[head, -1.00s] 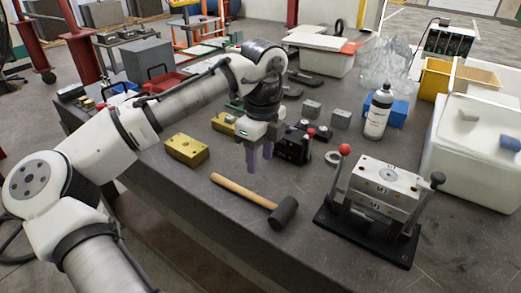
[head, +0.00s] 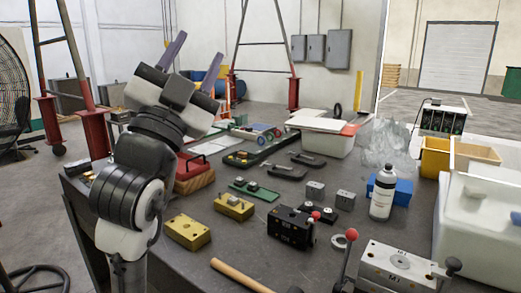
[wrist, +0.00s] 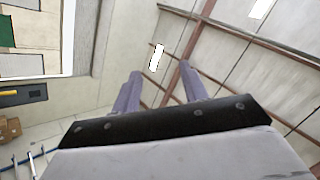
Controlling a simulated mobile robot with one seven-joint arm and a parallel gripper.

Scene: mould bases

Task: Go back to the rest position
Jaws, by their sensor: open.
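My gripper (head: 188,68) is raised at the left of the head view, above the level of the bench, with its fingers pointing up. Its two purple fingers are wide apart and nothing is between them. In the wrist view the fingers (wrist: 160,90) are apart, with only the wall and roof beams beyond. My arm is folded upright at the bench's left side and hides part of the bench there.
The dark bench (head: 290,190) carries yellow blocks (head: 188,231), a black mould base (head: 292,227), a steel mould base (head: 395,266), a hammer (head: 240,277), a white bottle (head: 382,192) and a white bin (head: 322,137). The air around my gripper looks clear.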

